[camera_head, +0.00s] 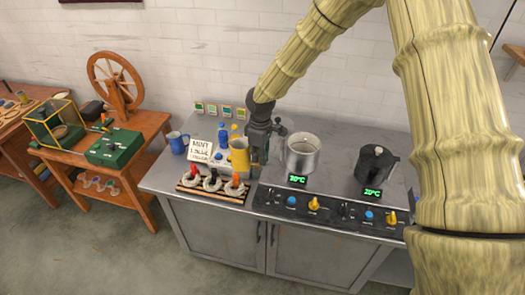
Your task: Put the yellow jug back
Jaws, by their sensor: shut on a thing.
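The fingertips are small and partly hidden by the jug. I cannot tell whether the jug's base touches the counter.
Left of the jug are a blue jug (178,143), a lettered card (200,150) and blue bottles (222,133). In front is a rack with skeins (212,184). A steel pot (302,153) and a dark kettle (376,164) stand right, behind the control panel (330,215).

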